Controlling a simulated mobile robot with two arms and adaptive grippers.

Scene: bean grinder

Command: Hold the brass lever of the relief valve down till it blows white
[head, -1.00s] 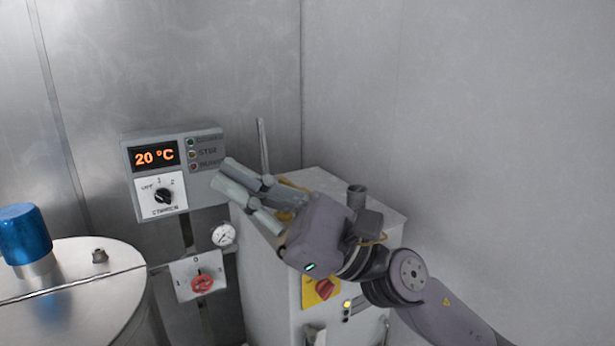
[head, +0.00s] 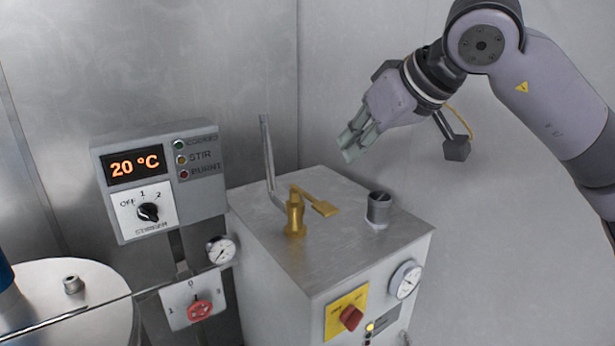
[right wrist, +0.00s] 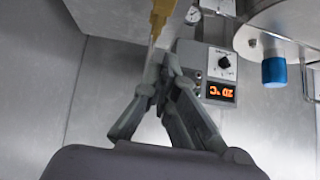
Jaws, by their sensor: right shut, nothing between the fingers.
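The brass relief valve (head: 295,219) stands upright on top of the grey cabinet, beside a thin grey pipe. Its flat brass lever (head: 318,203) reaches to the right from the valve's top. No white jet shows at the valve. My right gripper (head: 347,150) is shut and empty, above and to the right of the lever and clear of it. In the right wrist view, the closed fingertips (right wrist: 168,78) show just below a brass part (right wrist: 160,22) at the top edge. My left gripper is out of view.
The cabinet top (head: 335,250) also carries a short grey pipe stub (head: 378,208). The thin upright pipe (head: 267,150) rises behind the valve. A control box (head: 160,185) reading 20 °C stands left of the cabinet. Metal walls close off the back and right.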

